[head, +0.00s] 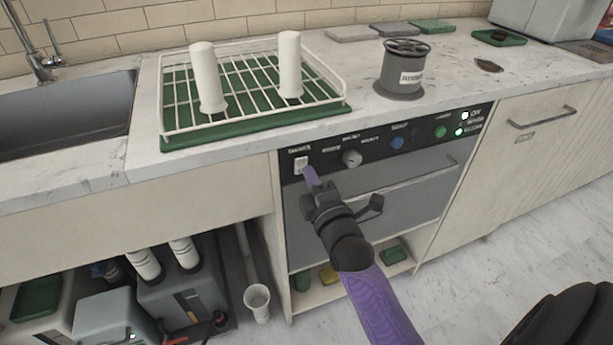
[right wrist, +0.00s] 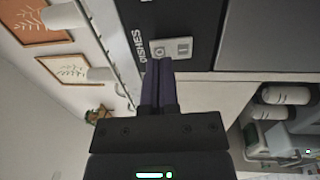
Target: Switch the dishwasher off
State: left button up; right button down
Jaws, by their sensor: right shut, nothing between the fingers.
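The dishwasher (head: 375,195) is a dark grey front built in under the counter. Its black control panel (head: 425,138) carries a white rocker switch (head: 301,165) at the left end. In the right wrist view the switch (right wrist: 171,48) shows two marked halves beside the lettering "DISHES". My right gripper (head: 311,177) is shut and empty, its purple fingertips at the switch's lower right. In the right wrist view the fingertips (right wrist: 158,64) overlap the switch's edge; I cannot tell whether they touch it. My left gripper is not in view.
The panel also has a grey knob (head: 352,158), a blue button (head: 397,143), a green button (head: 440,132) and a lit green lamp (head: 459,132). A dish rack (head: 335,82) with two white cylinders stands on the counter above. A sink (head: 65,112) is at left.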

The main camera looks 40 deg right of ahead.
jog(key=shift+x, duration=0.75)
jog(key=shift+w, duration=0.15)
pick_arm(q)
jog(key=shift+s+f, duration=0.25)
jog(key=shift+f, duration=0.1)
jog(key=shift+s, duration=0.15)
